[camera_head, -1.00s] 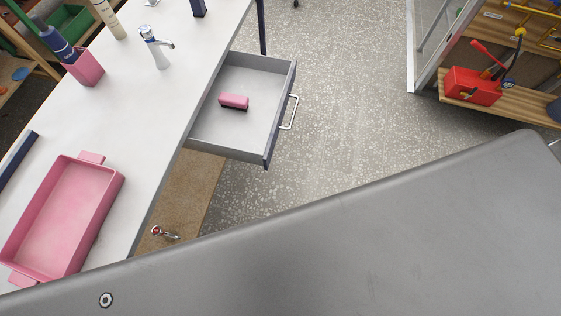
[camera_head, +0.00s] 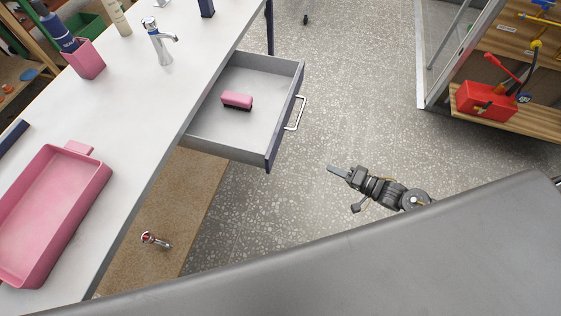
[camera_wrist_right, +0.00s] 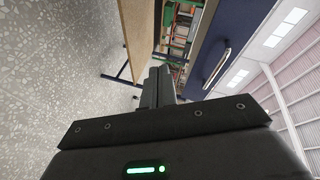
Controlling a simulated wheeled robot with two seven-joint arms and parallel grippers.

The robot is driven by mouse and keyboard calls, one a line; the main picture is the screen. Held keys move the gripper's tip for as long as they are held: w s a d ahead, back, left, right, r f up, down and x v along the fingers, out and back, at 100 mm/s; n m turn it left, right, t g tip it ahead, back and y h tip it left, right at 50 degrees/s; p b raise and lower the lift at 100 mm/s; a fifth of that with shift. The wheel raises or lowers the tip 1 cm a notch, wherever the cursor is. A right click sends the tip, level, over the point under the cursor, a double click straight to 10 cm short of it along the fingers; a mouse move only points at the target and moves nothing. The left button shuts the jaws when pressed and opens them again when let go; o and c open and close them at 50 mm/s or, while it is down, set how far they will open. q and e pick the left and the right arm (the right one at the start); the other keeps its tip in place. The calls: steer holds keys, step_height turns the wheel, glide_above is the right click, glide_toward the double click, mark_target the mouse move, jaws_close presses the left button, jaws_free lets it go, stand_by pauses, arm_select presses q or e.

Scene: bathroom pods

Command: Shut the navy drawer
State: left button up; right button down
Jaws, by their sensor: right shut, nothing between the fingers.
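The navy drawer (camera_head: 286,128) is pulled out from under the white counter in the head view, its silver bar handle (camera_head: 295,114) on the outer front. A pink and black brush (camera_head: 237,101) lies inside. My right gripper (camera_head: 334,169) is shut and empty, out over the floor to the right of and below the drawer, apart from it. In the right wrist view the navy front (camera_wrist_right: 236,36) and the handle (camera_wrist_right: 217,69) show beyond the shut fingers (camera_wrist_right: 159,84). My left gripper is not in view.
A red toolbox (camera_head: 485,101) sits on a wooden shelf at right. The speckled floor (camera_head: 355,90) beside the drawer is clear.

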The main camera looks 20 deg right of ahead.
steer(key=s+a+r+g+y+b, duration=0.25)
steer(key=a+r+y, duration=0.25)
steer(key=r, duration=0.5)
steer(key=p, duration=0.3)
glide_toward(270, 152)
steer(key=shift+y, duration=0.3)
steer(key=x, duration=0.5)
steer(key=shift+w+a, duration=0.1)
steer(key=shift+a, duration=0.05)
steer(key=shift+w+a+f, duration=0.1)
steer(key=shift+w+a, duration=0.25)
steer(key=shift+a, duration=0.15)
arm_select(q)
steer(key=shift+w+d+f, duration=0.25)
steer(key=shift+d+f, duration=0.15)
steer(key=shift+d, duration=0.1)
arm_select(e)
steer(key=shift+a, duration=0.15)
steer(key=shift+w, duration=0.1)
